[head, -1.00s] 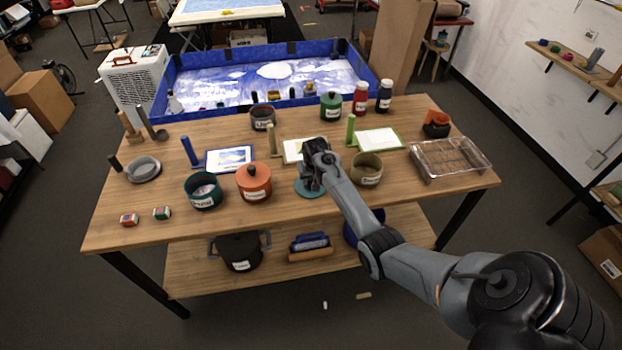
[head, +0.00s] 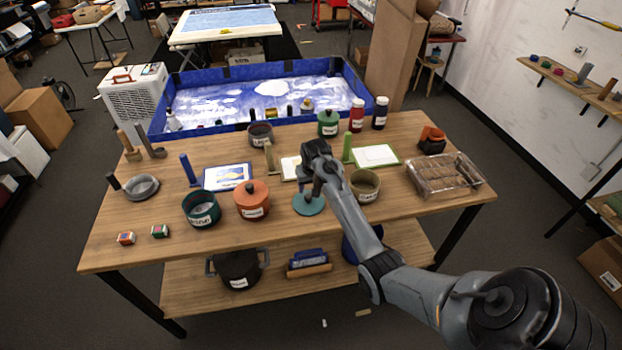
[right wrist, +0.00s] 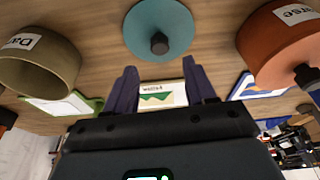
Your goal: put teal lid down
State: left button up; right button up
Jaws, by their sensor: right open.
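The teal lid (head: 309,205) lies flat on the wooden table, between the orange pot and the olive pot. In the right wrist view the teal lid (right wrist: 158,27) shows whole, its dark knob facing the camera. My right gripper (head: 308,190) is above the lid in the head view. In the right wrist view its two fingers (right wrist: 165,88) are apart with nothing between them, clear of the knob. An open teal pot (head: 201,208) stands left of the orange pot. My left gripper is not in view.
The lidded orange pot (head: 252,200) stands left of the teal lid, the open olive pot (head: 364,184) to its right. Behind are framed pictures (head: 228,177) and upright handled tools. The table's front strip is mostly clear.

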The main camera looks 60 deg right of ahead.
jog(key=s+a+n, duration=0.3)
jog(key=s+a, duration=0.5)
jog(key=a, duration=0.5)
jog(key=s+a+f+n+y, duration=0.1)
jog(key=s+a+n, duration=0.3)
jog(key=s+a, duration=0.4)
jog(key=s+a+n+t+y, duration=0.1)
jog(key=s+a+n, duration=0.2)
jog(key=s+a, duration=0.5)
jog(key=a, duration=0.9)
jog(key=shift+s+a+f+n, duration=0.15)
jog(key=shift+a+f+n, duration=0.15)
jog(key=shift+a+f, duration=0.1)
jog(key=shift+r, duration=0.15)
